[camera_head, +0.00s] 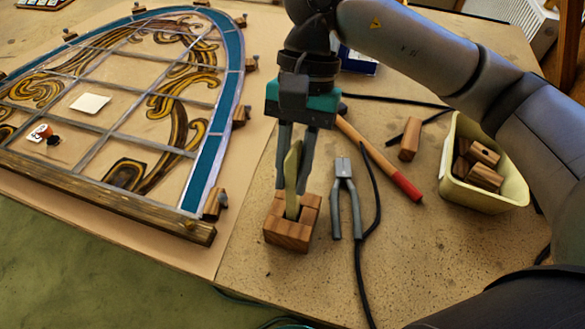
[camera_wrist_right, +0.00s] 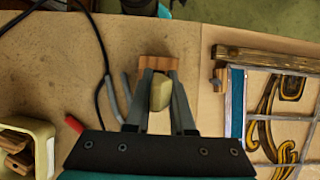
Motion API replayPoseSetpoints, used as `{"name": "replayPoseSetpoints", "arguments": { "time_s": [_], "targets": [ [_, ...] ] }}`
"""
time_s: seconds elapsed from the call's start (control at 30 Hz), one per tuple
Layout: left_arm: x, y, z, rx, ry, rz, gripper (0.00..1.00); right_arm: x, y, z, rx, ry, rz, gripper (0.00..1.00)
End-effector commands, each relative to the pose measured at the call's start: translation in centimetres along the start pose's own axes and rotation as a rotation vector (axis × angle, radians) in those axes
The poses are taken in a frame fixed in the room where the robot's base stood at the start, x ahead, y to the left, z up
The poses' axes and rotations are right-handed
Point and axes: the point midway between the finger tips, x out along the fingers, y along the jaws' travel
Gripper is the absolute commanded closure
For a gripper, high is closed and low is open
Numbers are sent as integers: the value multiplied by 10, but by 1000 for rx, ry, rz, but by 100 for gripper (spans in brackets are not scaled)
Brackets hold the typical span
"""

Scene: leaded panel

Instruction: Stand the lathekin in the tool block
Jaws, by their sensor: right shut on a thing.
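The lathekin (camera_head: 292,170), a pale olive flat tool, stands nearly upright between the fingers of my right gripper (camera_head: 292,187). My right gripper is shut on it. The wooden tool block (camera_head: 289,238) sits on the bench directly below, and the lathekin's lower end shows in the block's slot. I cannot tell whether it rests on the bottom. In the right wrist view the lathekin (camera_wrist_right: 160,94) lies between the fingers, with the tool block (camera_wrist_right: 158,64) just beyond. My left gripper is not in view.
Grey pliers (camera_head: 344,200) lie close right of the block, beside a black cable (camera_head: 374,220). A red-tipped hammer handle (camera_head: 380,160), a loose wooden block (camera_head: 409,139) and a cream bin (camera_head: 485,195) of wood pieces lie further right. The leaded panel (camera_head: 232,80) is left.

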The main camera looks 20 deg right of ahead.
Motion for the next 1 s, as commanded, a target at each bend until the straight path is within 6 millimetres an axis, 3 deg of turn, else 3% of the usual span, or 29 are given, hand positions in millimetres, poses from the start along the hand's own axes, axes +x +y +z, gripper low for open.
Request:
{"name": "replayPoseSetpoints", "arguments": {
  "time_s": [0.3, 0.33, 0.63, 1.0],
  "targets": [
    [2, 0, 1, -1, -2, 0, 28, 1, 0, -1, -1, 1, -1, 100],
    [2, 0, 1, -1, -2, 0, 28, 1, 0, -1, -1, 1, -1, 76],
    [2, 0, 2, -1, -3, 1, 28, 2, 0, -1, 0, 1, -1, 43],
    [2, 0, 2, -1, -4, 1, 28, 1, 0, -1, 0, 1, 0, 43]
  ]
}}
